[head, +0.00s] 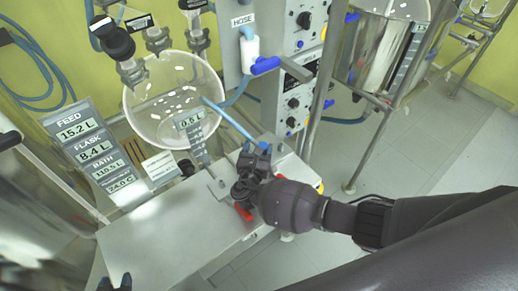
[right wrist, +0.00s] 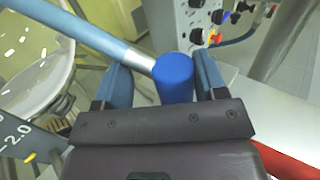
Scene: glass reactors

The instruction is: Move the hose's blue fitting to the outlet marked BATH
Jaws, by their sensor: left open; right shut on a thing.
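The blue fitting (right wrist: 173,78) is a short cylinder between my right gripper's fingers (right wrist: 165,85). A light blue hose (right wrist: 92,32) with a pale metallic end meets it from the upper left. In the head view, my right gripper (head: 256,155) is shut on the fitting above the right part of the metal bench, largely hiding it; the hose (head: 228,120) runs up-left from it. My left gripper (head: 115,284) is open at the bottom edge, mostly out of view. The word BATH shows on a display panel (head: 88,150); I cannot make out an outlet marked BATH.
A round glass vessel (head: 135,108) stands behind the metal bench (head: 150,235). A HOSE label (head: 243,20) sits above a white holder with a blue handle (head: 265,65). Control boxes (head: 292,85) and a steel post stand behind. A red part (head: 243,211) lies near my right gripper.

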